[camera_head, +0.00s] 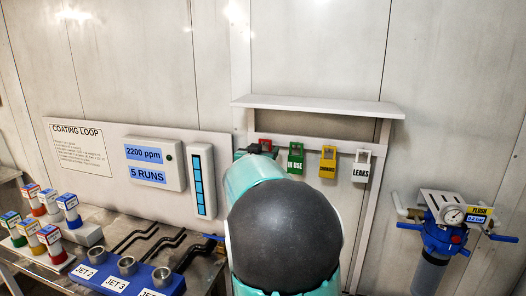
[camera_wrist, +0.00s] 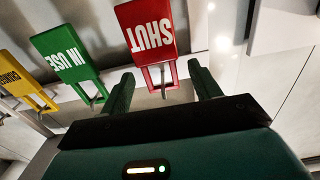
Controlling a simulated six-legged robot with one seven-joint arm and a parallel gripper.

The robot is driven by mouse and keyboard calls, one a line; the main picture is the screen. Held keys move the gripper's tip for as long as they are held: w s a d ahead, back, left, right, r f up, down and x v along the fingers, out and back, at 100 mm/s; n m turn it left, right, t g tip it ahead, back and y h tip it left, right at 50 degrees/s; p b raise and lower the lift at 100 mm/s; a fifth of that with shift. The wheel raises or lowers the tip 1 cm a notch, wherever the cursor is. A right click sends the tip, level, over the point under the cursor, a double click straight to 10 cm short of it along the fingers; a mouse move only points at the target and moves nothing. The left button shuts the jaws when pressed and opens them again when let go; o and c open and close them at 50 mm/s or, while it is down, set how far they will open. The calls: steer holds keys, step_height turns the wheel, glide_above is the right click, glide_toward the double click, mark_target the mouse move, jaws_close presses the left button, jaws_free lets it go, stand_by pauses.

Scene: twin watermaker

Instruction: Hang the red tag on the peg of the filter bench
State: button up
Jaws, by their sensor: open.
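The red tag (camera_wrist: 146,28), lettered SHUT, appears upside down in the wrist view, with its wire-like loop (camera_wrist: 161,76) at the lower end. My gripper (camera_wrist: 163,80) is open, one finger on each side of that loop; I cannot tell whether either touches it. At the right of the head view is a blue filter unit (camera_head: 437,240) with a gauge and a FLUSH label. I cannot make out a bench peg.
The green IN USE tag (camera_head: 296,161), a yellow tag (camera_head: 328,161) and the white LEAKS tag (camera_head: 361,170) hang beside the red one, below a shelf (camera_head: 320,106). A bench with a blue jet block (camera_head: 130,278) and several colored bottles stands at left.

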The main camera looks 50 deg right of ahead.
steer(key=v, duration=1.3)
steer(key=shift+s+a, duration=0.2)
steer(key=shift+a, duration=0.05)
steer(key=a+f+n+t+y, duration=0.25)
steer(key=a+n+y, duration=0.35)
steer(key=a, duration=0.7)
steer(key=a+f+n+t+y, duration=0.1)
steer(key=a+n+t+y, duration=0.25)
steer(key=a+y, duration=0.65)
steer(key=s+a+f+n+g, duration=0.1)
steer(key=s+a+f+g, duration=0.3)
steer(key=s, duration=0.4)
steer(key=s+a+f+n+g, duration=0.2)
steer(key=s+a+f+g, duration=0.2)
steer(key=s, duration=0.5)
steer(key=shift+s+a+f+g, duration=0.3)
steer(key=shift+a+f, duration=0.4)
steer(key=shift+a, duration=0.25)
